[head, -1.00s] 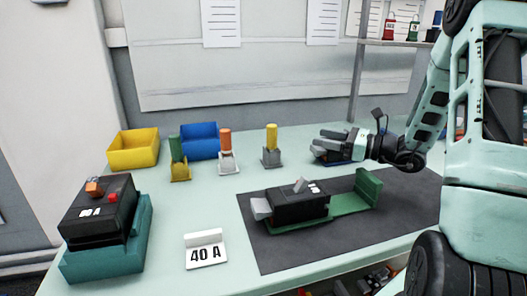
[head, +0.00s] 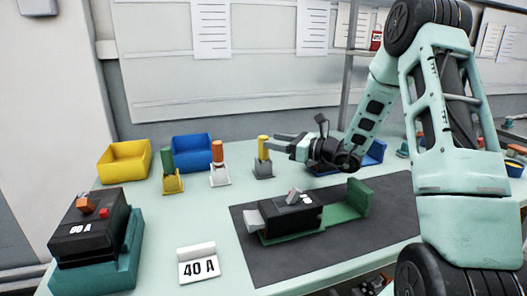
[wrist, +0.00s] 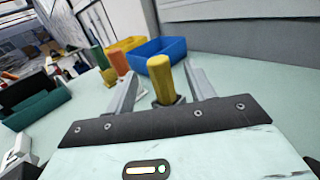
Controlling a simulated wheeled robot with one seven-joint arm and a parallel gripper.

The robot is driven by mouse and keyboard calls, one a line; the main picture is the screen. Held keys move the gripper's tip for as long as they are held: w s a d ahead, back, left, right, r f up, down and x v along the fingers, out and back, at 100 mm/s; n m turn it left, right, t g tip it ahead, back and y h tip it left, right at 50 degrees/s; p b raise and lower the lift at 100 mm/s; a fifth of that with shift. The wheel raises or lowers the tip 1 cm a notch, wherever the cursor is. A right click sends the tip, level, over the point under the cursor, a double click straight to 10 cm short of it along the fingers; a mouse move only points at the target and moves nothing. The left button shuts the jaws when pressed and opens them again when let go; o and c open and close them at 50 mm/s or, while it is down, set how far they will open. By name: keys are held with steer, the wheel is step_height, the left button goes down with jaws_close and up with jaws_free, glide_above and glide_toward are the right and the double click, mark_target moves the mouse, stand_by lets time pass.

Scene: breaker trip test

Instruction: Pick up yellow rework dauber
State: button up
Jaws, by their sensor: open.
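The yellow rework dauber (head: 263,147) stands upright in a grey holder (head: 263,168) toward the back of the table. My gripper (head: 277,142) is open and level, coming from the right, with its fingertips close to the dauber. In the wrist view the dauber (wrist: 162,80) stands between the two open fingers (wrist: 160,90), nearer the right one.
An orange dauber (head: 217,152) and a green dauber (head: 167,160) stand left of the yellow one. Blue (head: 205,143) and yellow (head: 124,161) bins sit behind. A black breaker (head: 292,214) in a green fixture lies on the dark mat (head: 350,243). A 40 A sign (head: 198,266) stands in front.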

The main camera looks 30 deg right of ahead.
steer(key=x, duration=0.4)
steer(key=shift+w+a+f, duration=0.3)
steer(key=shift+f, duration=0.05)
steer(key=c, duration=1.1)
steer(key=shift+o, duration=0.2)
step_height(320, 180, up, 10)
steer(key=shift+p, duration=0.4)
